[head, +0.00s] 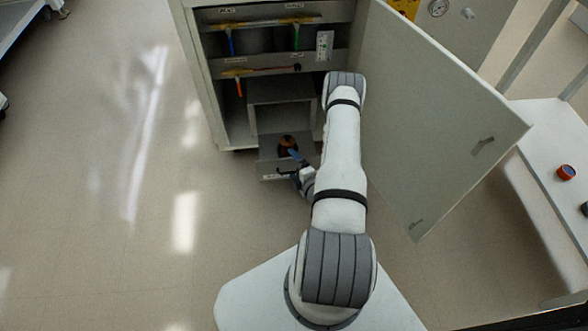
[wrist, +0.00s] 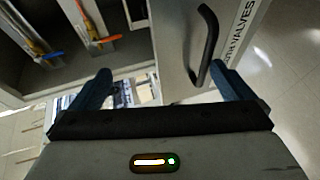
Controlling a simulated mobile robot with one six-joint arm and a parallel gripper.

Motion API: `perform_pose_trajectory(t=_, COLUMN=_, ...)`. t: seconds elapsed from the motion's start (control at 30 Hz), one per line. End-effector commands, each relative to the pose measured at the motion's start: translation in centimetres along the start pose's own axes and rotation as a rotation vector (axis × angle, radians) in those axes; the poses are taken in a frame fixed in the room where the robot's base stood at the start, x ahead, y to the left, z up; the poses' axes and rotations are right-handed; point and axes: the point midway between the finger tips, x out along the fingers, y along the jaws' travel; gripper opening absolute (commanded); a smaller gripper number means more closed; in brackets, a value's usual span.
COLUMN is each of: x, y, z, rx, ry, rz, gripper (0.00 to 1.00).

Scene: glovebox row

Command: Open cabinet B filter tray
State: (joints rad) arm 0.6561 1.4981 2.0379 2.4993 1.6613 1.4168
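A grey cabinet (head: 205,75) stands with its large door (head: 430,110) swung open to the right. A low grey tray (head: 268,169) juts out of its bottom compartment, with a dark and orange round thing (head: 287,146) in or above it. My gripper (head: 298,166) is at the right part of the tray front, partly hidden by my arm. In the wrist view my gripper (wrist: 160,80) has its blue fingers wide apart. A black bar handle (wrist: 208,45) on a pale, labelled front lies ahead, nearer the right finger; I cannot tell whether they touch. I cannot read a cabinet letter.
Blue (head: 230,42), green (head: 296,38) and orange (head: 239,87) valve handles hang inside the cabinet. A white table (head: 550,140) with a red-and-blue round item (head: 566,172) stands at right.

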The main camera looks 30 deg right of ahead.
Motion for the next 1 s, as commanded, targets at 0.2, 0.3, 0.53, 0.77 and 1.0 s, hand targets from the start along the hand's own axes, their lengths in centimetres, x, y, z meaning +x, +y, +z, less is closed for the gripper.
perform_pose_trajectory(t=0.2, x=-0.1, y=4.9, z=-0.1, rx=-0.010, ry=0.010, rz=0.053, gripper=0.82)
perform_pose_trajectory(t=0.3, x=-0.2, y=5.2, z=-0.2, rx=-0.010, ry=0.010, rz=0.054, gripper=0.82)
perform_pose_trajectory(t=0.53, x=-0.7, y=1.2, z=-0.8, rx=-0.001, ry=0.024, rz=-0.115, gripper=0.82)
perform_pose_trajectory(t=0.77, x=-1.7, y=0.9, z=-0.6, rx=0.001, ry=0.018, rz=-0.120, gripper=0.30)
perform_pose_trajectory(t=1.0, x=-3.5, y=0.4, z=-0.6, rx=0.003, ry=0.016, rz=-0.126, gripper=0.30)
